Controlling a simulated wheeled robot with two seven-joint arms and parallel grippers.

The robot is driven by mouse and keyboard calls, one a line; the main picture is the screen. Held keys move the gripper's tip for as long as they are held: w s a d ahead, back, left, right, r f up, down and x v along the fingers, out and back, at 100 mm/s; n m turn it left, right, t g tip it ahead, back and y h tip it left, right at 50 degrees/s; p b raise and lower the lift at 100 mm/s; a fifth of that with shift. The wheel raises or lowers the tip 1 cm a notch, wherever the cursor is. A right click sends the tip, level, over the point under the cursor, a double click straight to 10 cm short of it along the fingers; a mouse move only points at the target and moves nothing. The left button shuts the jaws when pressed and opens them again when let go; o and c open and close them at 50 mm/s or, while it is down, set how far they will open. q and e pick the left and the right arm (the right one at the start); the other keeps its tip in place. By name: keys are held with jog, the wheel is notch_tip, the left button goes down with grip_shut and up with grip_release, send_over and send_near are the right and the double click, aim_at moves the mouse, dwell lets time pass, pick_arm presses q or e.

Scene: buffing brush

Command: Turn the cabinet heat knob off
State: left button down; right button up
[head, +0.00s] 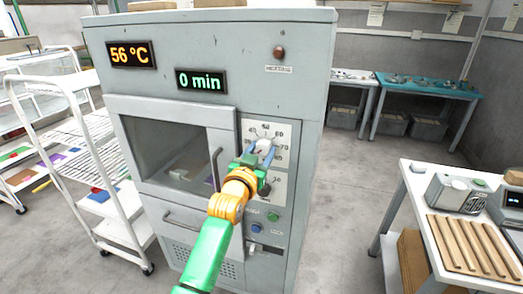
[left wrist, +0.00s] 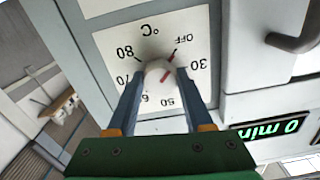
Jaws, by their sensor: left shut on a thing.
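The cabinet (head: 215,50) is a large grey unit with a glass door. Its heat knob (head: 265,146) is a pale round knob on a white dial plate marked in °C. In the left wrist view the knob (left wrist: 157,71) sits in the dial, which appears upside down with OFF at upper right. A red stroke shows on the knob, slanting between lower left and upper right; its exact setting is hard to tell. My left gripper (head: 256,152) is shut on the knob, with one finger on each side. My right gripper is not in view.
Displays read 56 °C (head: 131,55) and 0 min (head: 201,80). A dark lower knob (head: 264,189), a green button (head: 272,216) and a blue button (head: 257,228) sit below. A white rack cart (head: 112,195) stands left. A table with wooden strips (head: 470,245) stands right.

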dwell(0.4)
pick_arm(q)
jog(key=shift+c, duration=1.5)
grip_release()
jog(key=b+v, duration=0.1)
jog(key=v, duration=0.6)
